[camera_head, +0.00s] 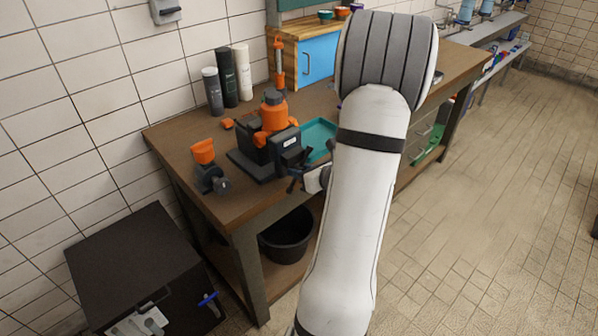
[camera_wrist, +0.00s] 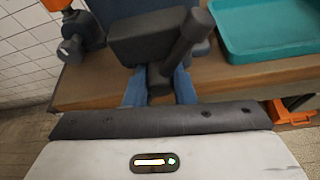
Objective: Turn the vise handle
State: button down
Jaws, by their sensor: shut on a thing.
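The dark grey vise (camera_head: 260,158) sits at the bench's front edge, with an orange part (camera_head: 273,113) standing at its top. In the wrist view the vise's front block (camera_wrist: 140,40) fills the top middle. Its dark bar handle (camera_wrist: 186,45) slants from upper right to lower left. My gripper (camera_wrist: 160,90) has its two bluish fingers on either side of the handle's lower part, shut on it. In the head view my gripper (camera_head: 298,183) is small and dark at the vise's front, with the handle hard to make out there.
A teal tray (camera_head: 318,132) lies right of the vise. An orange-topped grey tool (camera_head: 209,168) stands to its left. Several bottles (camera_head: 228,78) stand behind. A dark cabinet (camera_head: 130,258) is at lower left, and a black bucket (camera_head: 287,238) is under the bench.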

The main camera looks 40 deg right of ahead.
jog(key=shift+a+f, duration=0.1)
jog(key=shift+f, duration=0.1)
dwell(0.4)
jog(key=c, duration=1.5)
grip_release()
jog(key=shift+c, duration=0.2)
jog(key=o, duration=0.4)
jog(key=shift+r, duration=0.1)
jog(key=shift+c, duration=0.2)
jog(key=v, duration=0.7)
jog(key=shift+s+r, duration=0.15)
jog(key=shift+s, duration=0.2)
